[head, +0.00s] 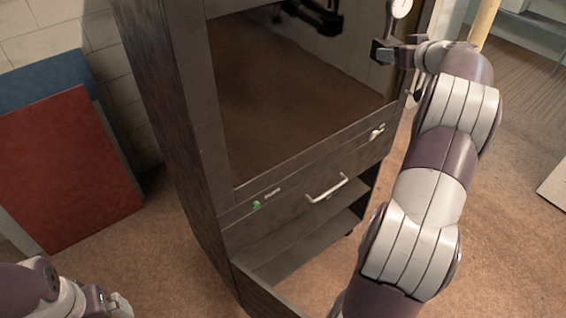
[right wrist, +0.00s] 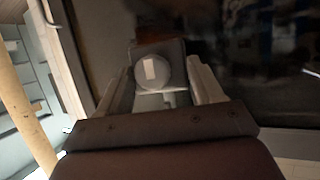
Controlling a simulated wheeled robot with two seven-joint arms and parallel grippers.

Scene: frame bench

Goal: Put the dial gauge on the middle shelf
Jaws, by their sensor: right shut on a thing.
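The dial gauge (head: 401,8) has a round white face and shows at the top edge of the head view, upright above my right gripper (head: 384,50). In the right wrist view the gauge (right wrist: 152,72) is a pale disc between the two fingers of my right gripper (right wrist: 160,95), which is shut on it. The gauge is in front of the tall dark cabinet (head: 180,130), near its right front edge. I cannot make out a middle shelf. My left gripper (head: 118,304) is at the bottom left, far from the gauge; its fingers are unclear.
The cabinet has a large glossy front panel (head: 290,100) with reflections, a drawer handle (head: 327,188), a green button (head: 256,204) and an open lower shelf (head: 305,250). A red panel (head: 65,170) leans on the left wall. A wooden pole (head: 484,22) stands right of my right gripper.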

